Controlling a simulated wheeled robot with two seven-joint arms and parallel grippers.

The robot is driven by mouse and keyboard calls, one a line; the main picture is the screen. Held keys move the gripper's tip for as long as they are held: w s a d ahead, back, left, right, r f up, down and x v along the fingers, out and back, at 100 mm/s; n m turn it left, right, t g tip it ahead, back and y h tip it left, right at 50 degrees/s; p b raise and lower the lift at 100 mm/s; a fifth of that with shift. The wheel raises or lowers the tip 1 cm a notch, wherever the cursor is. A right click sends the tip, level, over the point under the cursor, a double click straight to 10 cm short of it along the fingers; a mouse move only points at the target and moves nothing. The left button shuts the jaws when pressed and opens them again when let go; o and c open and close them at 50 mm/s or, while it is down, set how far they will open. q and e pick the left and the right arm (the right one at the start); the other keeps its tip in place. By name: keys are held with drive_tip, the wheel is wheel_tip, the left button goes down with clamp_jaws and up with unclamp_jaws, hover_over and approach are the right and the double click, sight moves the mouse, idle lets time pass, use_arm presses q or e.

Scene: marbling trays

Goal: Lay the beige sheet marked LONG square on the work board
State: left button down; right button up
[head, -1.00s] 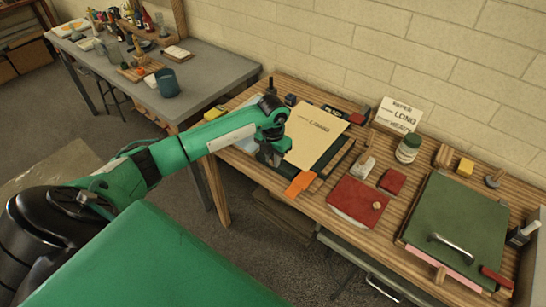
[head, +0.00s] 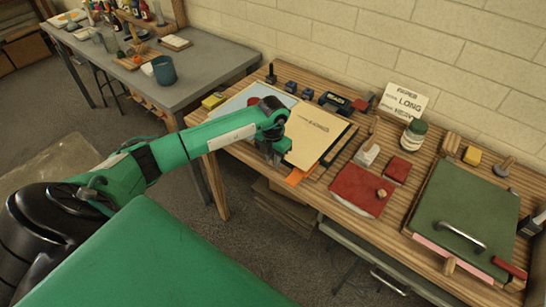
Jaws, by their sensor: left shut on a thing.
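The beige sheet (head: 318,132) marked LONG lies over or just above a dark board (head: 338,150), which I take as the work board. A narrow dark strip of the board shows along the sheet's right side. Whether the sheet touches the board cannot be told. My left gripper (head: 277,158) is shut on the sheet at its left edge, near the front corner; the fingertips are partly hidden by the wrist. My right gripper is not in view.
A light blue sheet (head: 256,96) lies behind my left wrist. An orange piece (head: 295,177) sticks out at the front. To the right are a red pad (head: 358,190), a jar (head: 413,134), a sign (head: 402,102) and a green press board (head: 465,208). Small blocks stand behind.

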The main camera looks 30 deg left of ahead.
use_arm(q)
drive_tip(key=shift+f, duration=0.35)
drive_tip(key=c, duration=1.2)
unclamp_jaws()
drive_tip(key=shift+c, duration=0.2)
drive_tip(key=o, duration=0.5)
